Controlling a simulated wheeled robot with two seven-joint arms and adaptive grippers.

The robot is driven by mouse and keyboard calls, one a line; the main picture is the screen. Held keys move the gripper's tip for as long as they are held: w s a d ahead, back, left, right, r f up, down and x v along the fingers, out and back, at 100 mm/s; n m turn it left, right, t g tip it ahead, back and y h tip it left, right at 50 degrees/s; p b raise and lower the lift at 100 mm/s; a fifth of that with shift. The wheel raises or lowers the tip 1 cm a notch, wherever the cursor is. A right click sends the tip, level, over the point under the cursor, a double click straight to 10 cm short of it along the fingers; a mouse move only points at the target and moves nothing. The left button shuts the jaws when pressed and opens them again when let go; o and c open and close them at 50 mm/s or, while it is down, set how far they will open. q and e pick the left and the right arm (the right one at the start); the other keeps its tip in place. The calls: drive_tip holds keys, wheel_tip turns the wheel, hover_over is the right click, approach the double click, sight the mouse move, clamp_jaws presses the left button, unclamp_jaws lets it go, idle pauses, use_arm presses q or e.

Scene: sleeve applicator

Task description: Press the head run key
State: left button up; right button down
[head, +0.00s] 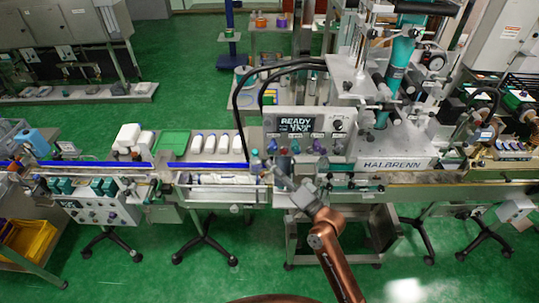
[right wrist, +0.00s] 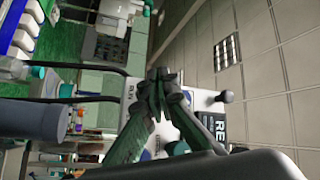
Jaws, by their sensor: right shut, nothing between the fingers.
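The light grey control panel (head: 325,140) stands on the labelling machine, with a lit display (head: 296,125) reading READY and a row of coloured keys below it. My right gripper (head: 270,168) is shut and empty, low in front of the panel's left part. Which key is the head run key is too small to tell. My left gripper is out of view.
A conveyor with a blue rail (head: 90,163) runs across in front of the machine. White bottles (head: 197,145) and a green tray (head: 172,142) stand behind it on the left. A dark cable arches over the panel's left side. The green floor in front is partly clear.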

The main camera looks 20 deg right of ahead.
drive_tip(key=shift+w+d, duration=0.2)
drive_tip(key=shift+w, duration=0.35)
drive_tip(key=shift+w+d, duration=0.15)
drive_tip(key=shift+w, duration=0.35)
drive_tip(key=shift+w, duration=0.15)
idle(0.6)
drive_tip(key=shift+w+d, duration=0.15)
drive_tip(key=shift+w, duration=0.05)
